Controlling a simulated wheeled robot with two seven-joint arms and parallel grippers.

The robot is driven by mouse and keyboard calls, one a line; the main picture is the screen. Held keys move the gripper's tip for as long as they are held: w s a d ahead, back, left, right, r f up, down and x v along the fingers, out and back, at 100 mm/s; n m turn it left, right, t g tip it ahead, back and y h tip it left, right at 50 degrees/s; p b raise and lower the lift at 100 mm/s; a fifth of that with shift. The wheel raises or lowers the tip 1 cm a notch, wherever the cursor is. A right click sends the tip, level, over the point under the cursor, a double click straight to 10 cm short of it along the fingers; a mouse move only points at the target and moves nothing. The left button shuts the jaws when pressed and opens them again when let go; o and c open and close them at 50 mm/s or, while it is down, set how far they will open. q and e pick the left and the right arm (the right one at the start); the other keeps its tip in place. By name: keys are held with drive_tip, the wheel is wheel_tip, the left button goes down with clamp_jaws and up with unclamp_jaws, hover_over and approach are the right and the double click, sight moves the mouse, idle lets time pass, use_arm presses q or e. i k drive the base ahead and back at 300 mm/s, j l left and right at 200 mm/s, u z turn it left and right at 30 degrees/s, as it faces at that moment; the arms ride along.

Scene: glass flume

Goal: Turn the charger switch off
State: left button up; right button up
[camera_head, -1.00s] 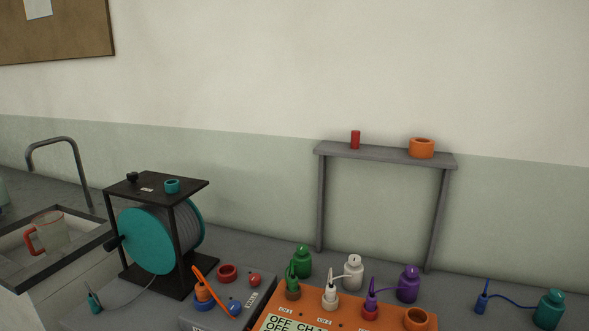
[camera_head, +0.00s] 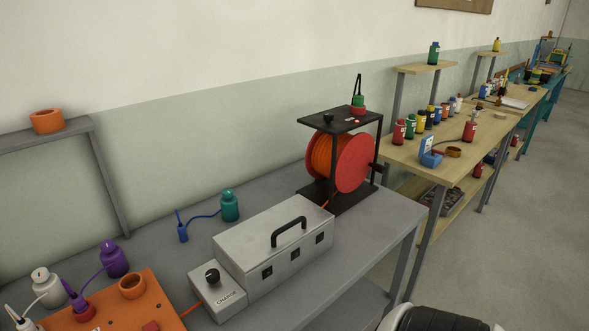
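A light grey metal box (camera_head: 273,245) with a black carrying handle (camera_head: 289,231) sits on the grey bench. Several small dark square fittings show along its front face. A smaller grey box (camera_head: 217,293) adjoins its left end, with a label that seems to begin "CHARG". A black knob (camera_head: 212,277) stands on top of this smaller box. I cannot tell which position it is set to. Neither of my grippers shows in the view.
A teal bottle (camera_head: 229,206) with a blue-tipped tube stands behind the metal box. An orange cable reel (camera_head: 343,160) in a black frame stands at the bench's right end. A wooden table (camera_head: 400,152) with bottles lies beyond.

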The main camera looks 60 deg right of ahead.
sight(212, 276)
drive_tip(key=z, duration=1.55)
drive_tip(key=k+z, duration=0.5)
